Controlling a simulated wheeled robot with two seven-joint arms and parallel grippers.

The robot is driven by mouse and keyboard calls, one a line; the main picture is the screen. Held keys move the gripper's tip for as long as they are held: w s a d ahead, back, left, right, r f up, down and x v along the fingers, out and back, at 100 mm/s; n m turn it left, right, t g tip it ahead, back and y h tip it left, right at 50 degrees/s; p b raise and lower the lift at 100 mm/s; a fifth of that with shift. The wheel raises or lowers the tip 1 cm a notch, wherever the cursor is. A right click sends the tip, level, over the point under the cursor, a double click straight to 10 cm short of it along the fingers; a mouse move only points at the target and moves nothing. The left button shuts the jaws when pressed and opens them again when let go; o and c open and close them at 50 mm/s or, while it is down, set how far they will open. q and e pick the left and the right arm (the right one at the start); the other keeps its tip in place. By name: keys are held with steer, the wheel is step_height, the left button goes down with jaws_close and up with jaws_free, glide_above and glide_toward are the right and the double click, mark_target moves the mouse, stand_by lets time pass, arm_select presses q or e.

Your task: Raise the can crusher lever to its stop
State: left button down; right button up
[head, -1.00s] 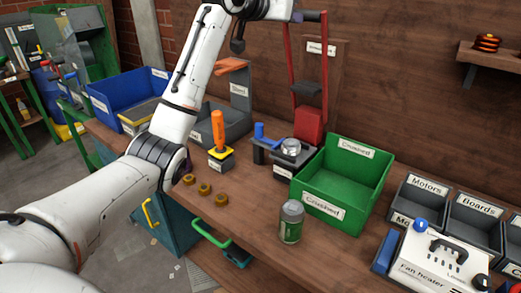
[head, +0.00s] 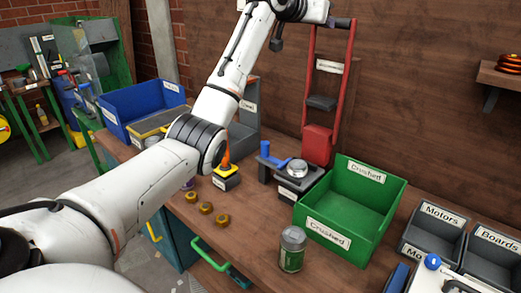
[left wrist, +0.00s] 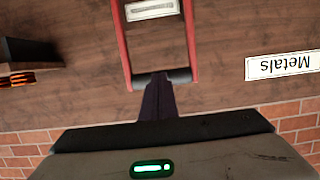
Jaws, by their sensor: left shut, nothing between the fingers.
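The can crusher lever (head: 345,80) is a pair of red bars with a black cross handle (head: 340,22) at the top. It stands close to upright in front of the wooden wall, above a red block (head: 318,145). My left gripper (head: 328,20) is shut and empty at the left end of the handle. In the left wrist view, its dark closed fingers (left wrist: 157,98) meet the black handle (left wrist: 165,77) between the red bars; whether they press on it I cannot tell. My right gripper is not in view.
A green "Crushed" bin (head: 328,232) stands right of the crusher. A green can (head: 291,252) stands upright in front. A blue-handled fixture (head: 266,152), a silver round piece (head: 297,168) and several brass nuts (head: 206,208) are on the bench. A shelf (head: 497,74) juts out at right.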

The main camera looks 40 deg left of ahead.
arm_select(q)
steer(key=b+v, duration=0.3)
steer(key=v, duration=0.5)
steer(key=shift+s+a, duration=0.15)
steer(key=shift+s, duration=0.1)
stand_by(0.4)
